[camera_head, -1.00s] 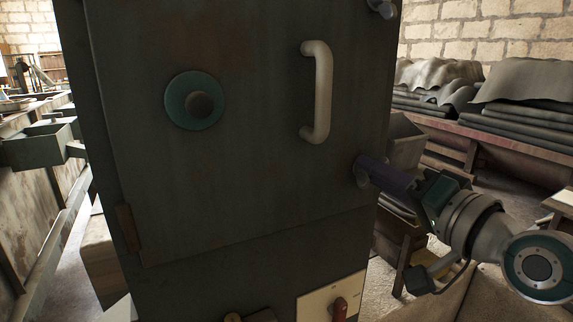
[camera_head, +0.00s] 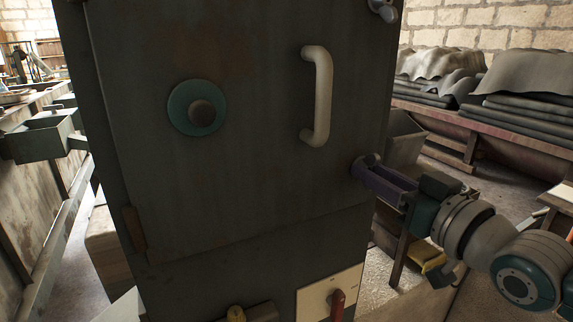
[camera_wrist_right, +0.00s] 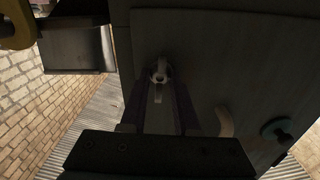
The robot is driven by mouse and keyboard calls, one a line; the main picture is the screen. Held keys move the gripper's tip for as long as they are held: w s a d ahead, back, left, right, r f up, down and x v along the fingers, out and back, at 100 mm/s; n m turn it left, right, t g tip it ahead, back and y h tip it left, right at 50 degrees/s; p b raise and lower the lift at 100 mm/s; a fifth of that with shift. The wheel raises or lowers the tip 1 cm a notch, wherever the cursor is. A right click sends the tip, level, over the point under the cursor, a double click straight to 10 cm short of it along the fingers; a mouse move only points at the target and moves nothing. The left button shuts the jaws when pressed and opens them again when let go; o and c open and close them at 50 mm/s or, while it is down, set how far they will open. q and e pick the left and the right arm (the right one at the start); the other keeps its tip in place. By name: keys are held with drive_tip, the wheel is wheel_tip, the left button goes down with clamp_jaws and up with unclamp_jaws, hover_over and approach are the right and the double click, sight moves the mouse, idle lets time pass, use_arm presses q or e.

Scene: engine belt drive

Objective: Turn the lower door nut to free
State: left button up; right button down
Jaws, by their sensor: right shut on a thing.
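The lower door nut (camera_wrist_right: 159,73) sits at the lower right edge of the dark cabinet door (camera_head: 250,180). In the head view, my right gripper (camera_head: 366,168) reaches in from the right with its purple fingers at the nut and hides most of it. In the right wrist view (camera_wrist_right: 159,82), the two fingers lie on either side of the nut, shut on it, and a pale wing or stem of it shows between them. The upper door nut (camera_head: 384,9) is at the door's top right corner. My left gripper is not in view.
A pale curved handle (camera_head: 318,95) and a teal round fitting (camera_head: 197,107) stand out from the door. A panel with a red lever (camera_head: 338,304) is below. Stacked grey sheets (camera_head: 530,95) lie on a rack at the right. A grey bin (camera_head: 404,143) is behind the gripper.

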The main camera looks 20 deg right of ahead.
drive_tip(key=shift+n, duration=0.6)
drive_tip(key=c, duration=0.6)
unclamp_jaws()
drive_tip(key=shift+c, duration=0.2)
drive_tip(key=shift+s, duration=0.15)
drive_tip(key=s, duration=0.9)
drive_tip(key=shift+s+d, duration=0.35)
